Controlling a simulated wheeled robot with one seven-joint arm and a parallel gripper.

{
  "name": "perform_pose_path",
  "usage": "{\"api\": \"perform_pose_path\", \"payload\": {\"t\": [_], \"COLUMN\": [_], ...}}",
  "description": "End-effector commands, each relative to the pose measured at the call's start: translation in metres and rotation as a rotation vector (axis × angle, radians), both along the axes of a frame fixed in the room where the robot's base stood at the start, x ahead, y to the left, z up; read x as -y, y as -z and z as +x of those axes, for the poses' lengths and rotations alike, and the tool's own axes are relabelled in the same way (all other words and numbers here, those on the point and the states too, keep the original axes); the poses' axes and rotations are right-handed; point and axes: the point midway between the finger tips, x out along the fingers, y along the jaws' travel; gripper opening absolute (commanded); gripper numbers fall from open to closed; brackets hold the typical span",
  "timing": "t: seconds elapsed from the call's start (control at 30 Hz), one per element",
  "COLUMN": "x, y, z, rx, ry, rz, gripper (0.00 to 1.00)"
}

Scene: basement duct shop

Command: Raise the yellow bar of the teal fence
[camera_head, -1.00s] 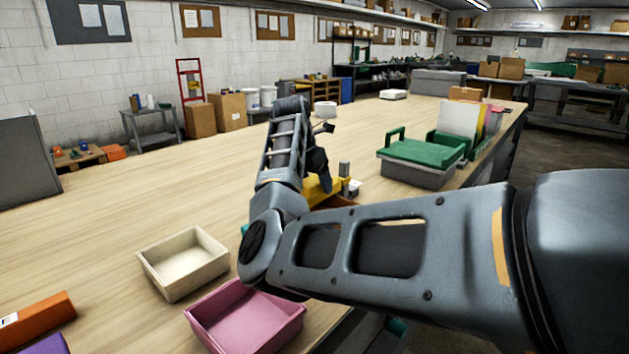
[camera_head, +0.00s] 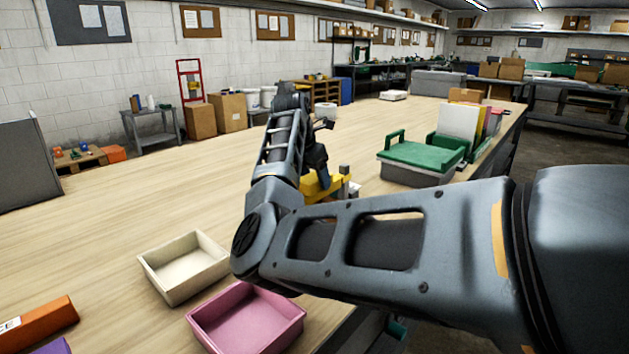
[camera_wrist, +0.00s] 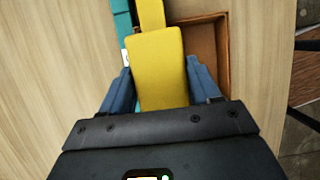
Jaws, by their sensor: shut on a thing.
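The yellow bar (camera_wrist: 158,60) runs up the middle of the wrist view, with a wide flat near part and a narrower far part. My gripper (camera_wrist: 158,78) has its blue fingers on both sides of the wide part and is shut on it. A strip of the teal fence (camera_wrist: 122,20) shows left of the bar; the rest of it is hidden. In the head view the yellow bar (camera_head: 322,187) shows partly behind my arm, below my gripper (camera_head: 317,168). The bar's exact tilt cannot be told.
A brown open box (camera_wrist: 212,45) lies below and right of the bar. A cream tray (camera_head: 183,268) and a pink tray (camera_head: 247,318) stand at the front. A green-lidded grey box (camera_head: 420,160) stands to the right. The bench's left middle is clear.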

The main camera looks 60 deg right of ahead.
Motion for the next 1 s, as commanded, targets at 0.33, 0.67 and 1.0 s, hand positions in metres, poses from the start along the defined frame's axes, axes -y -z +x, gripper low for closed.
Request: {"api": "perform_pose_path", "payload": {"t": [0.33,0.67,1.0], "x": [0.000,0.000,-0.004], "y": [-0.023,-0.022,-0.031], "z": [0.001,0.001,0.002], "rx": [0.002,0.002,0.005], "ry": [-0.001,-0.001,-0.001], "rz": [-0.003,-0.002,-0.002], "gripper": [0.07,0.83,0.83]}}
